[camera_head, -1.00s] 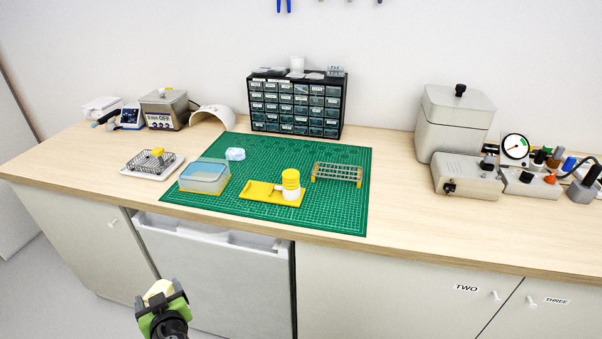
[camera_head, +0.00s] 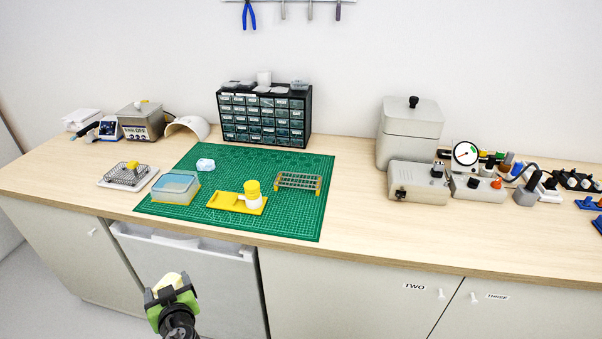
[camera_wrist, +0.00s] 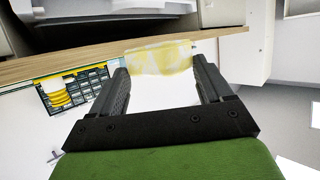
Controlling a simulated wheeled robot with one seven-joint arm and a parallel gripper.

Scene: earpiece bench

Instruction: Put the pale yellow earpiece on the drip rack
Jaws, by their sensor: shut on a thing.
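My gripper (camera_head: 171,287) is low in front of the bench, in the open air before the cabinets. It is shut on a pale yellow earpiece (camera_head: 166,281). In the wrist view the pale yellow earpiece (camera_wrist: 160,57) spans the gap between the two black fingers (camera_wrist: 160,82). The likely drip rack is a wire rack with yellow ends (camera_head: 299,181), standing empty on the right part of the green mat (camera_head: 290,224). The gripper is well apart from it.
On the mat stand a lidded clear tub (camera_head: 175,188), a yellow tray (camera_head: 224,202) with a yellow-and-white jar (camera_head: 252,194), and a pale blue item (camera_head: 205,164). A wire basket (camera_head: 127,174) with a yellow thing sits at left.

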